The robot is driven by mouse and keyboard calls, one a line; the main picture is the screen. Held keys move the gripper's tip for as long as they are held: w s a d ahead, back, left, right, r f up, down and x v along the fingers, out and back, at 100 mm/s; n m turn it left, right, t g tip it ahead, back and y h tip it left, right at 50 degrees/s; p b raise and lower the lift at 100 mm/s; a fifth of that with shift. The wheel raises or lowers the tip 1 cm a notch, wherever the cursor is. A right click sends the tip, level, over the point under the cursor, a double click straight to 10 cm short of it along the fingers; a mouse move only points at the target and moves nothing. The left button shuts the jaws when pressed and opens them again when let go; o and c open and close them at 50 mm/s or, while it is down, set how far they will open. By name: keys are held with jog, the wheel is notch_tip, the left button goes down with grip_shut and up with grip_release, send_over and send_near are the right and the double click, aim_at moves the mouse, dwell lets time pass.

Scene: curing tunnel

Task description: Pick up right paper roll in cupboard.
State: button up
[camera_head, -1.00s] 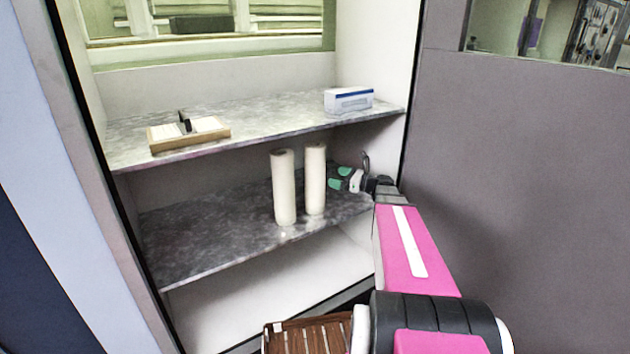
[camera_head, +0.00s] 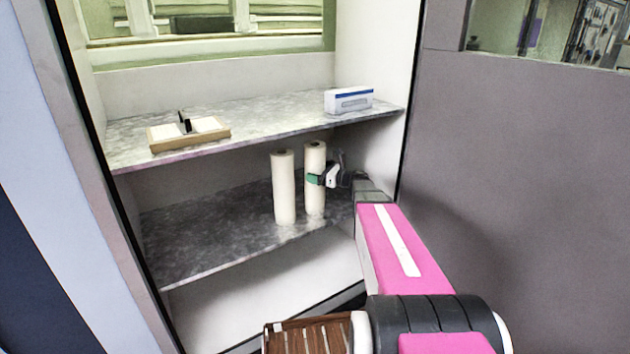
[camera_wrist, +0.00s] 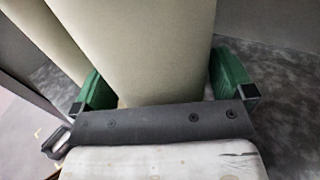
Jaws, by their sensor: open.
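Two upright cream paper rolls stand side by side on the cupboard's lower marbled shelf (camera_head: 200,240). The right paper roll (camera_head: 315,201) is beside the left paper roll (camera_head: 284,190) with a narrow gap between. My gripper (camera_head: 315,180) is at the right roll, about mid-height, coming from the right. In the wrist view my gripper (camera_wrist: 165,85) has its green fingers apart, one on each side of the right paper roll (camera_wrist: 140,50). The left paper roll also shows in the wrist view (camera_wrist: 45,35), beyond the left finger. Contact with the roll cannot be told.
The upper shelf (camera_head: 260,116) is above the rolls and holds a white and blue box (camera_head: 348,100) and a wooden tray with white cards (camera_head: 188,134). The cupboard's right wall (camera_head: 383,155) is close to my arm. The lower shelf is free at left.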

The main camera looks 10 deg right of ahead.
jog(key=c, duration=1.2)
jog(key=shift+r, duration=0.1)
